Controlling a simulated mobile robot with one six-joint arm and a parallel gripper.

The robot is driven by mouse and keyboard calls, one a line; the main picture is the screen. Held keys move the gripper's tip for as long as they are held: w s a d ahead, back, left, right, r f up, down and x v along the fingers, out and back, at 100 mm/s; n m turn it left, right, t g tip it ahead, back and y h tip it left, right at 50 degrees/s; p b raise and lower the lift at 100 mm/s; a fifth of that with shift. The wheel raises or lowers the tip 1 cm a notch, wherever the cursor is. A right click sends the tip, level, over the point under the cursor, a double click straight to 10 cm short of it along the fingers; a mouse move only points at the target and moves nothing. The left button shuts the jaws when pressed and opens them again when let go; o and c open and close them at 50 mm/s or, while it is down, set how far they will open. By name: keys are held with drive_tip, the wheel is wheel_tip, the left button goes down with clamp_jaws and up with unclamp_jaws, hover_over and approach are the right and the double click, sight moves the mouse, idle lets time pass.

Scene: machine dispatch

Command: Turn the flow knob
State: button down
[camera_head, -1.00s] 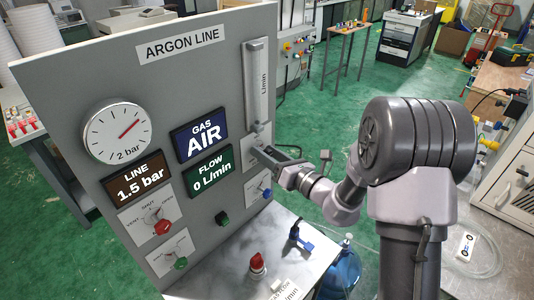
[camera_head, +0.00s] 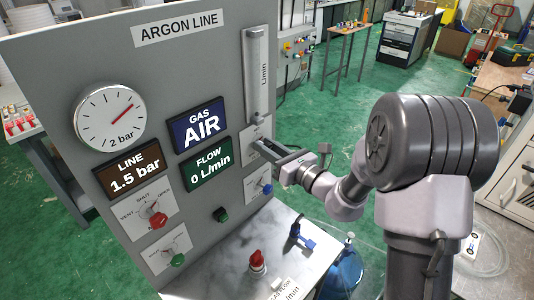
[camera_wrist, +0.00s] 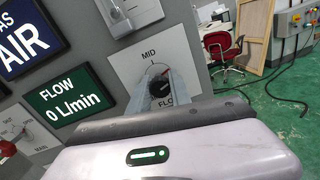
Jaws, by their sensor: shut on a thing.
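The flow knob (camera_wrist: 160,84) is a dark knob on a white plate marked MID and FLOW in the wrist view. My gripper (camera_wrist: 158,94) is shut on it, its fingers on either side of the knob and partly hiding it. In the head view my gripper (camera_head: 264,147) reaches the plate at the right edge of the grey panel (camera_head: 60,65), and the knob is hidden behind the fingers. The green flow display (camera_head: 209,165) reads 0 L/min. The flow tube (camera_head: 256,75) stands upright above the plate.
A blue gas display (camera_head: 199,124) reads AIR, and a brown line display (camera_head: 134,168) reads 1.5 bar. Below are a red knob (camera_head: 158,218), a green knob (camera_head: 178,260) and a blue knob (camera_head: 267,187). A red-topped part (camera_head: 256,260) stands on the shelf below.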

drive_tip(key=n+b, duration=0.4)
drive_tip(key=b, duration=0.1)
drive_tip(key=shift+f+n, duration=0.3)
drive_tip(key=n+b, duration=0.2)
drive_tip(key=b, duration=0.1)
drive_tip(key=shift+r+n+b, duration=0.1)
drive_tip(key=shift+n+b, duration=0.25)
drive_tip(key=shift+n, duration=0.05)
drive_tip(key=shift+r+n+b, duration=0.1)
drive_tip(key=shift+n+b, duration=0.4)
drive_tip(key=shift+b, duration=0.1)
drive_tip(key=shift+r, duration=0.1)
drive_tip(key=c, duration=1.2)
unclamp_jaws()
drive_tip(key=v, duration=1.1)
drive_tip(key=p+v, duration=0.1)
drive_tip(key=v, duration=0.5)
drive_tip(key=shift+d+f, duration=0.3)
